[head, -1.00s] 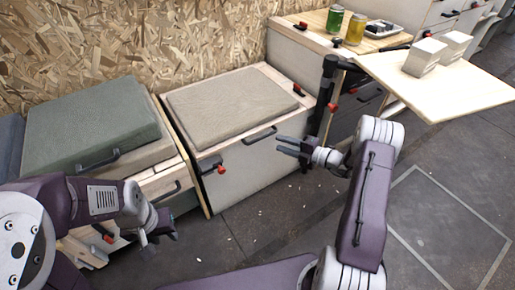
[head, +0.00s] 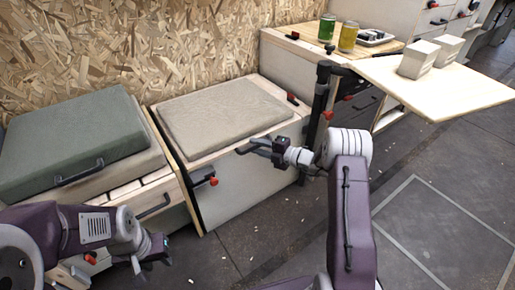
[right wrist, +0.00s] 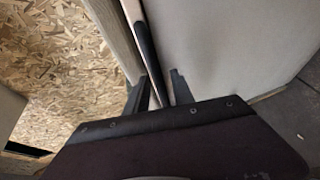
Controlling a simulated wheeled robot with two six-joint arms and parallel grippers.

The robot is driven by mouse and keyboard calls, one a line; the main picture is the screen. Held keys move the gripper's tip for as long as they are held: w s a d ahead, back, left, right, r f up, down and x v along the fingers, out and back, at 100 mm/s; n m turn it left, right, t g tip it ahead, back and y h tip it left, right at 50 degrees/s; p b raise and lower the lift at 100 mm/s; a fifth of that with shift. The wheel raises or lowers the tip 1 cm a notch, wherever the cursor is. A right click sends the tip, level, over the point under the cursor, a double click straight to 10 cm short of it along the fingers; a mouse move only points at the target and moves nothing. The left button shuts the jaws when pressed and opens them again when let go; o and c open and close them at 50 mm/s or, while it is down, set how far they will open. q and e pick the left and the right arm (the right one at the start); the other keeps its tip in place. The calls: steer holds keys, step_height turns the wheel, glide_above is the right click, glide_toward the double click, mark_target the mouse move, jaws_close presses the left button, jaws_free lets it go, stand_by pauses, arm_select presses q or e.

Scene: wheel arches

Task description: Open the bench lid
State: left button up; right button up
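The middle bench has a pale wooden lid with a beige cushion (head: 222,112) on top, and it lies closed. The right wrist view shows the dark handle (right wrist: 143,42) along the wooden edge, just ahead of my right gripper (right wrist: 160,88). Its two fingers are apart with a gap between them, roughly in line with the handle. I cannot tell if they touch it. My left gripper (head: 150,258) hangs open and empty at the lower left, away from the lid.
A red latch (head: 213,181) sits on the middle bench's front. At right, a fold-out board (head: 430,88) carries white blocks (head: 418,60), beside a black post (head: 318,105). The floor at lower right is clear.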

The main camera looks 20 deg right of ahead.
jaws_close()
